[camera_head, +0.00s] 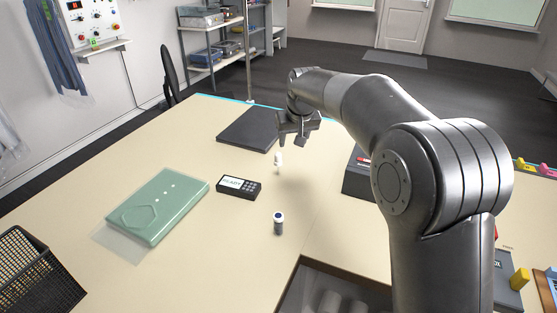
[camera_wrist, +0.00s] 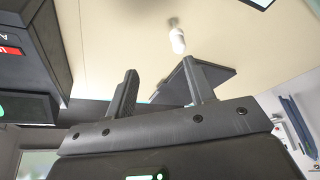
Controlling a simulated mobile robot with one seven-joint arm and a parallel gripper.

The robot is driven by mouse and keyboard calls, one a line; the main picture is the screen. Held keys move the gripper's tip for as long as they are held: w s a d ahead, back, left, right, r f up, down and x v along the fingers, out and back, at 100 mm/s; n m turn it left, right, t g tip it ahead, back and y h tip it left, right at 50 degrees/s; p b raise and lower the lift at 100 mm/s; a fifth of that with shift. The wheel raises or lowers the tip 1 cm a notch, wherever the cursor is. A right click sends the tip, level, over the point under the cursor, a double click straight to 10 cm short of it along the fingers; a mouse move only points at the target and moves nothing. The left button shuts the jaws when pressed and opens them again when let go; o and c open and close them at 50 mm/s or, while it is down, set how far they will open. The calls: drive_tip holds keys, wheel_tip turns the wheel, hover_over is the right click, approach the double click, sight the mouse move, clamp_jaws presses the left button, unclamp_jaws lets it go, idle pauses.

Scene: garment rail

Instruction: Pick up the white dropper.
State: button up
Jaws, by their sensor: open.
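A small white dropper (camera_head: 279,160) stands on the table in the head view, just below my gripper (camera_head: 298,140). In the wrist view the white dropper (camera_wrist: 177,40) shows near the top, beyond the fingertips and apart from them. My gripper (camera_wrist: 160,85) is open, with its two fingers spread and nothing between them.
A dark flat pad (camera_head: 247,129) lies behind the dropper. A dark box (camera_head: 358,182) stands to the right. Bare table lies around the dropper.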

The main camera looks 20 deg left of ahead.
approach(278, 160)
drive_tip(key=w, duration=0.1)
drive_tip(key=x, duration=1.1)
drive_tip(key=shift+a+f, duration=0.2)
drive_tip(key=shift+a, duration=0.15)
drive_tip(key=shift+c, duration=0.4)
drive_tip(key=c, duration=1)
